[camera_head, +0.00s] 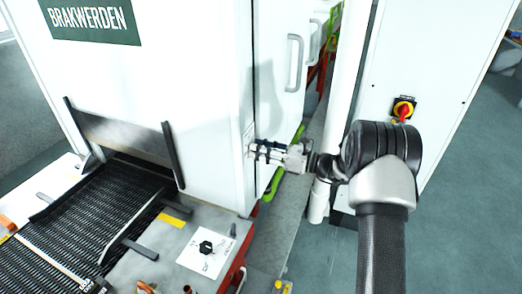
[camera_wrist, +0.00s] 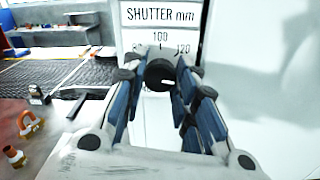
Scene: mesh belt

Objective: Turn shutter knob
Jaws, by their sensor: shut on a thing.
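The shutter knob (camera_wrist: 160,74) is a round black knob with a short white mark, in the wrist view below the white "SHUTTER mm" scale plate (camera_wrist: 160,15). The numbers 100 and 120 show on the plate; the rest of the scale is partly covered. My gripper (camera_wrist: 159,76) has its blue-sided fingers on either side of the knob and is shut on it. In the head view my gripper (camera_head: 254,151) reaches left to the side of the white machine (camera_head: 210,110). The knob is hidden there behind the fingers.
A black mesh belt (camera_head: 85,220) comes out under the metal shutter (camera_head: 125,138) at left. Another black knob (camera_head: 206,247) sits on a white plate in front. A red and yellow switch (camera_head: 403,109) is on the white cabinet at right. A door handle (camera_head: 294,62) stands out behind my gripper.

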